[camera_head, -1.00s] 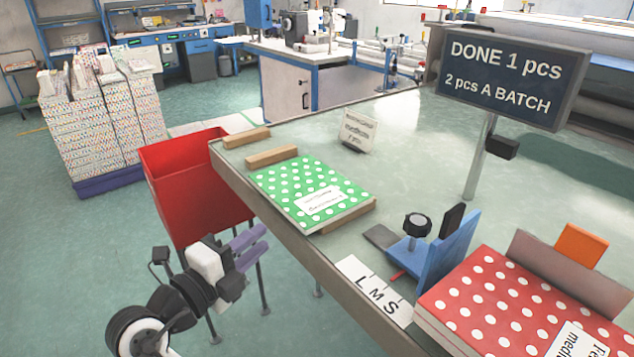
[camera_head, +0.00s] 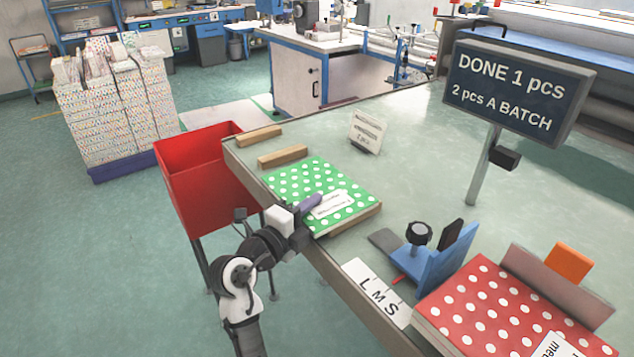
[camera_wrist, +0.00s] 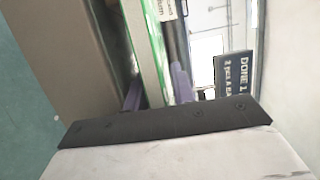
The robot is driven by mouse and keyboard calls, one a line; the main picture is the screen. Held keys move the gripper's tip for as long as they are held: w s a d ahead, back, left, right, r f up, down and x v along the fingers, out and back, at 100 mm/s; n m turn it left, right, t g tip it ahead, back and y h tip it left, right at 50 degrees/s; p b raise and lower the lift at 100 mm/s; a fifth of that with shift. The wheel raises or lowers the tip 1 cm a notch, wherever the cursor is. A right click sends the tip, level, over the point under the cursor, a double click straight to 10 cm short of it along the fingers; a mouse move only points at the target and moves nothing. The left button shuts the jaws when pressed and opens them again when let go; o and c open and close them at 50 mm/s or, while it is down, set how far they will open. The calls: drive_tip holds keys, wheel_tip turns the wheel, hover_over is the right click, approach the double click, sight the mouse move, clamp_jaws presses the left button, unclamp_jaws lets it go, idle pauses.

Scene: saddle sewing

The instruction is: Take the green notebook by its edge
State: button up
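The green notebook (camera_head: 293,181) with white dots and a white label lies on the table, its near edge at the table's front edge. My gripper (camera_head: 312,204) is at that near edge, one purple finger showing over the cover beside the label. In the wrist view the notebook's green edge (camera_wrist: 149,50) stands between my two purple fingers (camera_wrist: 158,92), one on each side. The fingers are apart. Whether they touch the notebook is hard to tell. The lower finger is hidden in the head view.
Two wooden blocks (camera_head: 283,157) lie behind the notebook, and a white card (camera_head: 367,132) stands farther back. A red bin (camera_head: 205,175) is left of the table (camera_head: 420,150). A blue clamp-like fixture (camera_head: 437,262) and red dotted notebooks (camera_head: 490,305) lie to the right. A sign (camera_head: 518,92) stands behind.

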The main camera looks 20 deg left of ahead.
drive_tip(key=shift+w+d, duration=0.1)
drive_tip(key=shift+w, duration=0.25)
drive_tip(key=shift+c, duration=0.4)
clamp_jaws()
